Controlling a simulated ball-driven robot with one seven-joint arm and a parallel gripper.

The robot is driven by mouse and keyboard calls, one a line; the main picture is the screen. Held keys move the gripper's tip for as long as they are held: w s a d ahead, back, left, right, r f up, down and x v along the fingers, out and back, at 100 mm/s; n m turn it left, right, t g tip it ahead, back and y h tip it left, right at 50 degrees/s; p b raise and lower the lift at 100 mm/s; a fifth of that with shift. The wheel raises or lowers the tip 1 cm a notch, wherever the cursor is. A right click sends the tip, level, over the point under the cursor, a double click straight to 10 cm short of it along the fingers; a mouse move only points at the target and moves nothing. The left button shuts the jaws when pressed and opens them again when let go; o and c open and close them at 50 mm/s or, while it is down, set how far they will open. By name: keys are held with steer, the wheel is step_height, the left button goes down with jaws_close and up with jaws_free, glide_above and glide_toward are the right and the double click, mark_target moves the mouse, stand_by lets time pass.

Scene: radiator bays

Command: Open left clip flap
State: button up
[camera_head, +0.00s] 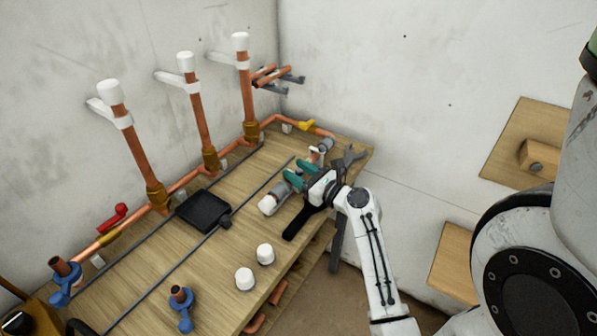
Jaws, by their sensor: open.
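Three white clips hold upright copper pipes along the left wall. The left clip (103,112) is around the left pipe (138,150), just below its white cap. A white piece of this clip sticks out to the left; I cannot tell whether it is the flap or the bracket. The middle clip (175,79) and right clip (224,58) look alike. My gripper (297,174) has teal fingers, open, above the right end of the wooden bench (150,284). It is well to the right of the left clip. Nothing clearly shows between its fingers.
A black flat block (203,210), two white caps (245,278) and a blue-handled fitting (181,310) are on the bench. A grey wrench (349,158) and white cylinder (270,204) are near my gripper. A red lever (113,217) is by the low copper pipe.

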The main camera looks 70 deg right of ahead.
steer(key=shift+c, duration=0.4)
jaws_close()
steer(key=shift+r+p, duration=0.2)
steer(key=shift+p, duration=0.25)
